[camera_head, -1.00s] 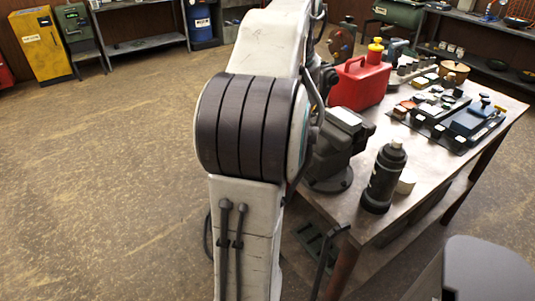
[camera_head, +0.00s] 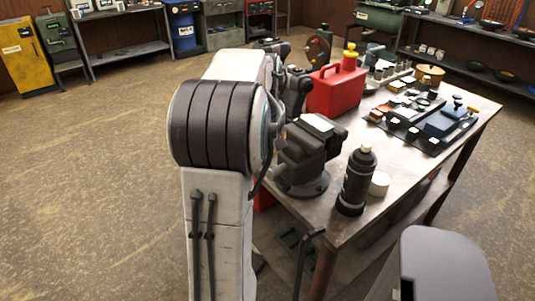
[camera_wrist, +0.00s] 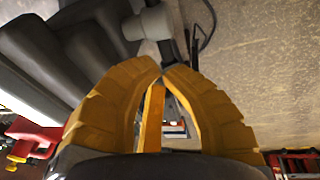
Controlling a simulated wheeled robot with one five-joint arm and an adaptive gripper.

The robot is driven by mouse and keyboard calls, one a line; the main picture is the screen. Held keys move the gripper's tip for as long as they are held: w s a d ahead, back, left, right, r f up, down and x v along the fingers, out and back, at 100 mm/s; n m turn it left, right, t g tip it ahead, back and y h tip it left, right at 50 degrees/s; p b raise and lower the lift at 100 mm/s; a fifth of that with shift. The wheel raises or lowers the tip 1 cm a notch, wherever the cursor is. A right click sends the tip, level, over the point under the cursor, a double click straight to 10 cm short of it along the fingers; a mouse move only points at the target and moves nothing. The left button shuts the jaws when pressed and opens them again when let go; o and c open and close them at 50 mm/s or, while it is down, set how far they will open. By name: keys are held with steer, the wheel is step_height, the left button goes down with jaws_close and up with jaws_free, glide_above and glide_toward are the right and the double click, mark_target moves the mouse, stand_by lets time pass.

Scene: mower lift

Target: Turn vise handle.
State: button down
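The dark grey bench vise (camera_head: 307,150) stands on the near left corner of the workbench, just right of my arm in the head view. Its dark body (camera_wrist: 55,55) fills the upper left of the wrist view. A pale round end (camera_wrist: 148,22) sticks out from it, with a dark bar, seemingly the vise handle (camera_wrist: 168,48), running down from it to my fingertips. My gripper (camera_wrist: 161,67) has two yellow fingers with tips almost together, just below the bar. Whether the bar lies between them is hidden. In the head view my arm hides the handle and gripper.
On the workbench (camera_head: 400,165) are a black spray bottle (camera_head: 357,183), a white round piece (camera_head: 379,184), a red can (camera_head: 336,90) and several small parts on a dark mat. The floor left of my arm is clear. Shelves and cabinets line the walls.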

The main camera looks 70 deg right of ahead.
steer(key=shift+p+x, duration=1.1)
steer(key=shift+x, duration=1)
steer(key=shift+w+d+f+b, duration=0.1)
steer(key=shift+w+f+b, duration=0.2)
steer(key=shift+b, duration=0.45)
